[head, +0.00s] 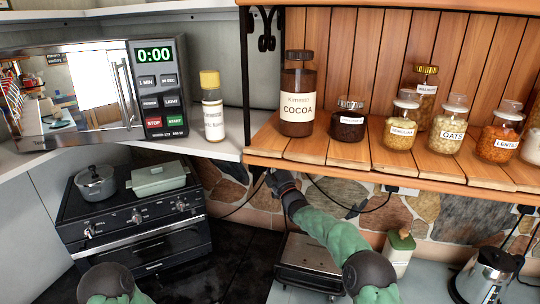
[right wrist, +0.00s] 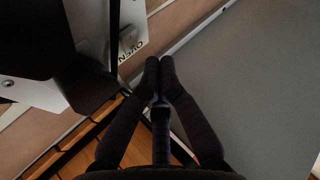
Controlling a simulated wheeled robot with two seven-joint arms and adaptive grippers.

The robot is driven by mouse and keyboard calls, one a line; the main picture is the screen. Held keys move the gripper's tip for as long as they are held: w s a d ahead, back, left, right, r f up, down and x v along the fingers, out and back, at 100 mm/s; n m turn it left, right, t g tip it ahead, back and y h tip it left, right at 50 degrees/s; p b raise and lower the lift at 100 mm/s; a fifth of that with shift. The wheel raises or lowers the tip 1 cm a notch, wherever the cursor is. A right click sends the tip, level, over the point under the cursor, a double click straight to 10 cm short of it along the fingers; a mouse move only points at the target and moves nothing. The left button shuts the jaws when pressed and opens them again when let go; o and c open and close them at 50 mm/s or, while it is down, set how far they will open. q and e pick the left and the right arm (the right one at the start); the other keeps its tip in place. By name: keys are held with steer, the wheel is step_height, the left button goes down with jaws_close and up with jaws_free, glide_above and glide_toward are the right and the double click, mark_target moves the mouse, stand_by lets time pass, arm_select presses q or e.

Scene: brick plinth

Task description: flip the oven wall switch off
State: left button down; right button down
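The oven wall switch (right wrist: 128,38) shows in the right wrist view as a small pale rocker on a light plate, with an upside-down OVEN label (right wrist: 131,53). Whether it is on or off is too small to tell. My right gripper (right wrist: 160,64) has its two fingertips together, empty, just beside and below the label in that picture; contact cannot be told. In the head view my right gripper (head: 272,180) reaches under the wooden shelf to the wall, and the switch is not clearly visible there. My left gripper is not in view; only part of my left arm shows at the bottom.
The wooden shelf (head: 400,163) with several jars overhangs the right gripper closely. A black oven (head: 140,238) with pots stands to the left, below a microwave (head: 95,95). Black cables (head: 335,200) hang along the stone wall. A dark metal appliance (head: 305,262) sits below my right arm.

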steer(key=s+b, duration=0.1)
steer(key=s+a+b, duration=0.1)
steer(key=s+b, duration=0.2)
steer(key=shift+s+a+f, duration=0.1)
steer(key=shift+a+f, duration=0.1)
steer(key=shift+f, duration=0.15)
